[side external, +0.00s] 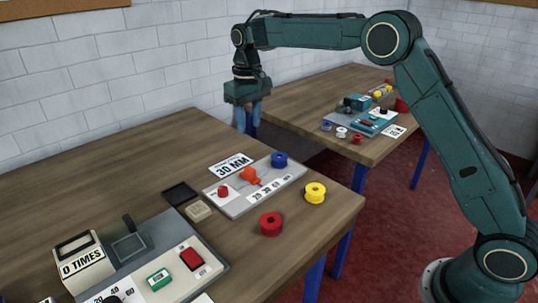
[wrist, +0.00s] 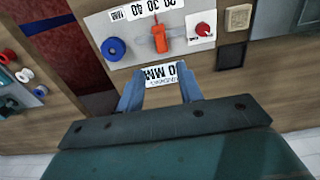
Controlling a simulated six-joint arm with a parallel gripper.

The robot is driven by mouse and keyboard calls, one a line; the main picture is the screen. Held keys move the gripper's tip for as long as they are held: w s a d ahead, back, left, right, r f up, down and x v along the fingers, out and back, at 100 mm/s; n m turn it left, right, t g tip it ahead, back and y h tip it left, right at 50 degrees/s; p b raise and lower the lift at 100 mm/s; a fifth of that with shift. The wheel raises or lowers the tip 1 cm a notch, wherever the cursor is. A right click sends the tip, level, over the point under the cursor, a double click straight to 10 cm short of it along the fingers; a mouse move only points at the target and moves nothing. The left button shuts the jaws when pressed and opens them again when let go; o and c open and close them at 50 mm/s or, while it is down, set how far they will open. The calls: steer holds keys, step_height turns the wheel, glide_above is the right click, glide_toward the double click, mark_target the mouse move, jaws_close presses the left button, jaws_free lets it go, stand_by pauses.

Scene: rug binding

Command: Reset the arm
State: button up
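My gripper (side external: 248,116) hangs from my raised arm above the far edge of the near table, pointing down. In the wrist view my gripper (wrist: 160,100) shows its two blue fingers spread apart, with nothing between them but the view of a white "30 MM" card (wrist: 168,74) lying below on the table. The fingers are open and empty and touch nothing. The card also shows in the side view (side external: 231,166), beside a grey plate (side external: 235,207) that carries an orange lever (side external: 250,176), a red knob (side external: 223,191) and a blue spool (side external: 279,159).
A yellow spool (side external: 315,192) and a red spool (side external: 271,223) stand near the right edge. A grey machine (side external: 135,245) with a "0 TIMES" block (side external: 82,262) fills the front left. A second table (side external: 300,97) with similar items stands behind. The left back of the near table is bare.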

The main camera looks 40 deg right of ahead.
steer(key=s+d+r+t, duration=0.1)
steer(key=s+r, duration=0.5)
steer(key=s, duration=0.3)
steer(key=s+d+r+t, duration=0.1)
steer(key=s+r+t, duration=0.1)
steer(key=s+r, duration=0.6)
steer(key=s+f+t, duration=0.1)
steer(key=s+f, duration=0.3)
steer(key=s, duration=0.7)
steer(key=s+d+f+t, duration=0.1)
steer(key=s+f, duration=0.3)
steer(key=s, duration=0.7)
steer(key=shift+s+d+f+t, duration=0.15)
steer(key=shift+d+t, duration=0.05)
steer(key=shift+t, duration=0.1)
steer(key=shift+o, duration=0.4)
